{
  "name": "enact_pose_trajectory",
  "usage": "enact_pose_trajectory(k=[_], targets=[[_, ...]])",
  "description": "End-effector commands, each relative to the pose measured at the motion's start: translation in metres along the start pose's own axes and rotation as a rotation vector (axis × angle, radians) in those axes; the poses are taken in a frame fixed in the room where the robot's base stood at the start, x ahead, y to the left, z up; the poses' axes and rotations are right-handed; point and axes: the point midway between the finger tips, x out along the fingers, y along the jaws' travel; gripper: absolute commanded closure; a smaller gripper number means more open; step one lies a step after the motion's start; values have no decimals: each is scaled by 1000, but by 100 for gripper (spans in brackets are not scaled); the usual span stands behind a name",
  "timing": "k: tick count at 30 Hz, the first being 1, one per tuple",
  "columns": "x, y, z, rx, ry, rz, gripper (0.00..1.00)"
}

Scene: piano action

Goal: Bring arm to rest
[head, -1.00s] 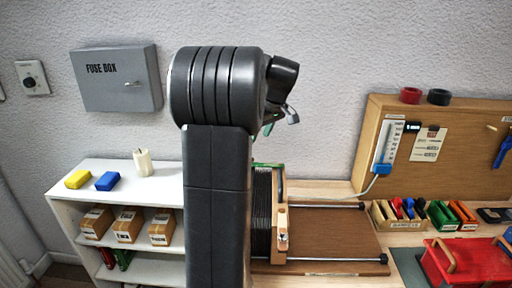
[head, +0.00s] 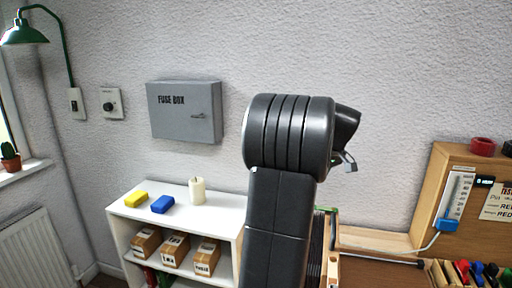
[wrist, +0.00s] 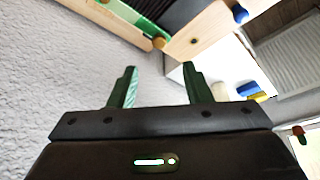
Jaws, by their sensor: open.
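My gripper (wrist: 160,88) shows in the wrist view with its two dark green fingers spread wide apart and nothing between them. In the head view, my dark arm stands upright in the middle and hides most of the gripper behind it. The wooden piano action (head: 331,262) is partly hidden behind my arm. A wooden part with a green strip (wrist: 148,22) shows above the fingers in the wrist view, apart from them.
A white shelf (head: 222,222) with a yellow block (head: 136,200), a blue block (head: 162,204), a candle (head: 197,190) and boxes stands left of my arm. A fuse box (head: 186,112) hangs on the wall.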

Motion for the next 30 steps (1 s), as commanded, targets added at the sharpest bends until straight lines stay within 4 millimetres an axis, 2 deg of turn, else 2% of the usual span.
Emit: enact_pose_trajectory(k=[1, 9, 15, 18, 30], targets=[[11, -1, 0, 0, -3, -4, 55], [63, 0, 0, 0, -3, -3, 55], [90, 0, 0, 0, -1, -1, 55], [97, 0, 0, 0, 0, 0, 55], [96, 1, -1, 18, 1, 8, 55]])
